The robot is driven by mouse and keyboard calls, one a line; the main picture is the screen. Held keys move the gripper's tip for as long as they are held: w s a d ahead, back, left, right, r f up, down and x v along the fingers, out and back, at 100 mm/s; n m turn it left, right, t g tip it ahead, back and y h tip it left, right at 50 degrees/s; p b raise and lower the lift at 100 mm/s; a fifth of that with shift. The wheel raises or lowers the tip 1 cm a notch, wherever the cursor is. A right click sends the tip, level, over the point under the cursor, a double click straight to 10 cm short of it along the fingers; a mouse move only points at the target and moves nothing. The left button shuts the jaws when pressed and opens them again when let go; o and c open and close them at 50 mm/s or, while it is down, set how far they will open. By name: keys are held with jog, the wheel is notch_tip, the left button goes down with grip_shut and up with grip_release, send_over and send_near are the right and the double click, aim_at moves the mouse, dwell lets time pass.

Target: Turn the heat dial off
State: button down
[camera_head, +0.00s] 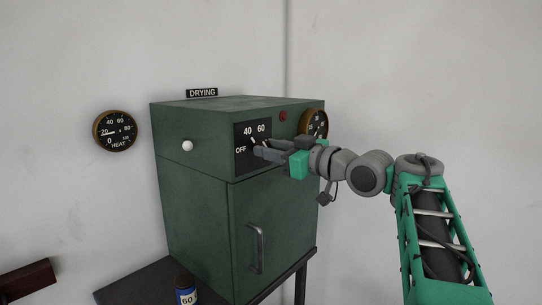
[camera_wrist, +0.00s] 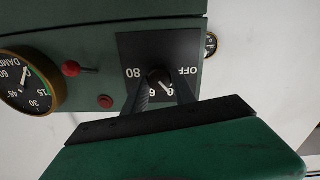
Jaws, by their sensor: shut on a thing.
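The heat dial's black plate (camera_head: 241,164) is on the front of a green drying cabinet, marked OFF, 40 and 60 in the head view. The plate (camera_wrist: 188,42) also shows in the wrist view, upside down, with OFF at the right and 80 at the left. My gripper (camera_head: 258,149) reaches in from the right. In the wrist view its two fingers (camera_wrist: 162,90) are on either side of the dark round knob (camera_wrist: 157,73), shut on it. A pale pointer line on the knob slants to the lower right, away from OFF; its exact reading is unclear.
The green cabinet (camera_head: 195,215) stands on a dark table. A brass-rimmed gauge (camera_head: 318,115) and red lamp (camera_head: 283,116) are right of the dial. A white knob (camera_head: 187,146) is on the left side. A HEAT gauge (camera_head: 115,131) on the wall reads about 20. A blue-labelled jar (camera_head: 186,296) stands in front.

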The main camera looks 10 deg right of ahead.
jog(key=shift+f+n+b, duration=0.15)
jog(key=shift+n+b, duration=4.65)
jog(key=shift+n, duration=0.5)
jog(key=c, duration=1)
grip_release()
jog(key=b+v, duration=0.1)
jog(key=v, duration=0.6)
jog(key=shift+s+d, duration=0.25)
jog(key=shift+s, duration=0.1)
